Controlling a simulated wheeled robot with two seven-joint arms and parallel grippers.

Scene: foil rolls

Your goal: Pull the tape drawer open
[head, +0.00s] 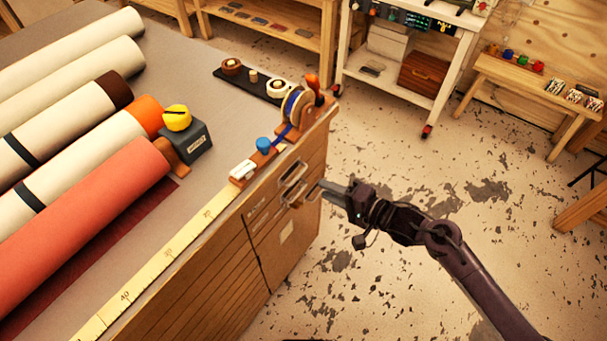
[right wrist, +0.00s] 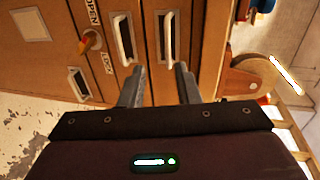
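The bench cabinet has drawer fronts on its side facing my right arm. An upper drawer handle (head: 293,172) sits above a lower handle (head: 298,195). No readable label tells which drawer is the tape drawer. My right gripper (head: 326,189) is in front of these handles. In the right wrist view, its fingers (right wrist: 159,72) are open, apart and empty. The upper handle (right wrist: 167,38) lies ahead between the finger lines, and the lower handle (right wrist: 123,40) is just left of the left finger. The drawers look shut. My left gripper is out of view.
A knob (right wrist: 91,41) with OPEN and LOCK labels is beside the handles. A tape dispenser (head: 297,105) stands on the bench corner above. Large rolls, including a red one (head: 85,210), lie on the bench. Floor right of the cabinet is clear.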

